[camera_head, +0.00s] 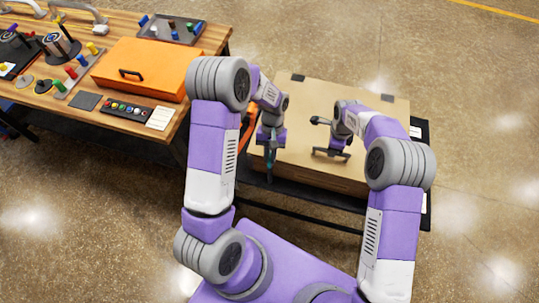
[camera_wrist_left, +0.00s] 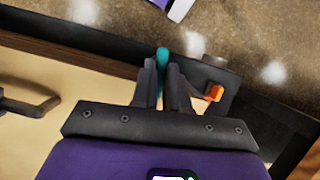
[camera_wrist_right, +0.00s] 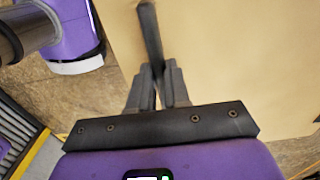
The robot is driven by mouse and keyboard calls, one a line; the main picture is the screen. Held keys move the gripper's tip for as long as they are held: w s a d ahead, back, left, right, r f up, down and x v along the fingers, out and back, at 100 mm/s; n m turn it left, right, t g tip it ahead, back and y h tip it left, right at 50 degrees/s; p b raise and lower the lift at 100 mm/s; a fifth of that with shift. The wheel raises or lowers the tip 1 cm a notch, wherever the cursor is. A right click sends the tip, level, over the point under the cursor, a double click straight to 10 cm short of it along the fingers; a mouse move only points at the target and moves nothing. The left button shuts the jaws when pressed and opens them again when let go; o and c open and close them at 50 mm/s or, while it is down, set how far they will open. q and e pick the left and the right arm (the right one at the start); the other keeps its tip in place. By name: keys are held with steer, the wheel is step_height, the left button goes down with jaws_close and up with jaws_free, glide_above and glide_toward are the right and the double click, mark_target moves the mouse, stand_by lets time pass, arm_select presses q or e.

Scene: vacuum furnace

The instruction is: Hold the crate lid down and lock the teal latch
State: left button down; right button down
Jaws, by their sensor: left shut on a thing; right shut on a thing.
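The crate has a broad tan lid (camera_head: 310,108) that appears to lie flat. My left gripper (camera_head: 268,168) is at the crate's near left edge. In the left wrist view its fingers (camera_wrist_left: 163,85) are shut on the teal latch (camera_wrist_left: 163,56), whose upper end shows between them. My right gripper (camera_head: 333,153) is low over the lid near its front edge. In the right wrist view its fingers (camera_wrist_right: 158,85) are shut on a black bar handle (camera_wrist_right: 149,35) on the lid. The lid's seam is too small to judge.
A small orange piece (camera_wrist_left: 215,92) sits beside the latch on a dark edge. The crate rests on a dark low stand (camera_head: 420,130). A wooden workbench (camera_head: 120,25) at left holds an orange case (camera_head: 150,68), a button panel (camera_head: 127,111) and a tray (camera_head: 171,28). Open floor lies right.

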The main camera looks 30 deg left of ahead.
arm_select(q)
steer(key=shift+s+f+m, duration=0.15)
steer(key=shift+s+m, duration=0.2)
steer(key=shift+m, duration=0.35)
arm_select(e)
steer(key=shift+w+d+f, duration=0.1)
steer(key=shift+w+d, duration=0.1)
steer(key=shift+w, duration=0.2)
arm_select(q)
steer(key=shift+y, duration=0.3)
steer(key=c, duration=1.1)
jaws_free()
steer(key=shift+c, duration=0.2)
steer(key=shift+w, duration=0.1)
steer(key=shift+w+r, duration=0.1)
steer(key=shift+r, duration=0.1)
